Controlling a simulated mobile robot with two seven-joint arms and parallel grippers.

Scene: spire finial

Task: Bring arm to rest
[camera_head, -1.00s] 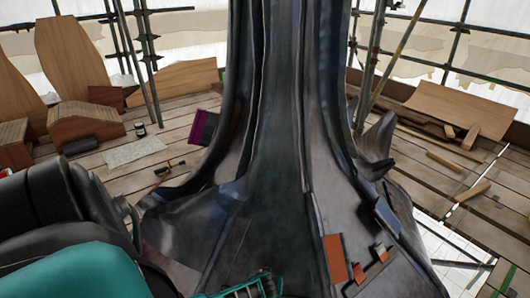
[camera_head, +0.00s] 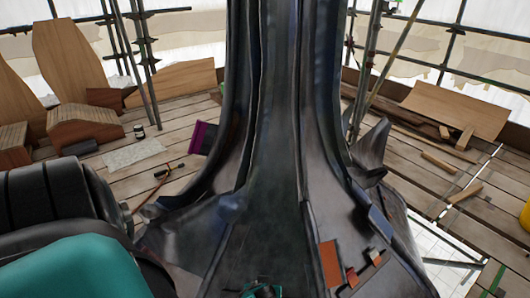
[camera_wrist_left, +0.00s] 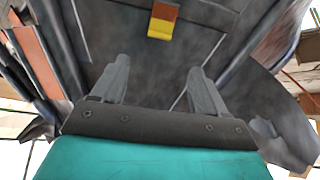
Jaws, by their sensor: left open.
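My left arm (camera_head: 75,265), black and teal, fills the lower left of the head view. In the left wrist view my left gripper (camera_wrist_left: 159,66) is open, with two grey fingers apart and nothing between them. Beyond the fingers is the dark metal spire (camera_head: 285,120), which also shows in the wrist view (camera_wrist_left: 235,75). A red and yellow block (camera_wrist_left: 162,22) lies on it ahead of the fingers. A small teal part (camera_head: 263,291) shows at the bottom edge of the head view; I cannot tell whose hand it is. My right gripper is not recognisable in view.
An orange patch (camera_head: 331,263) and small orange-red blocks (camera_head: 351,277) lie on the spire's flared base. Scaffold poles (camera_head: 137,60) stand around it.

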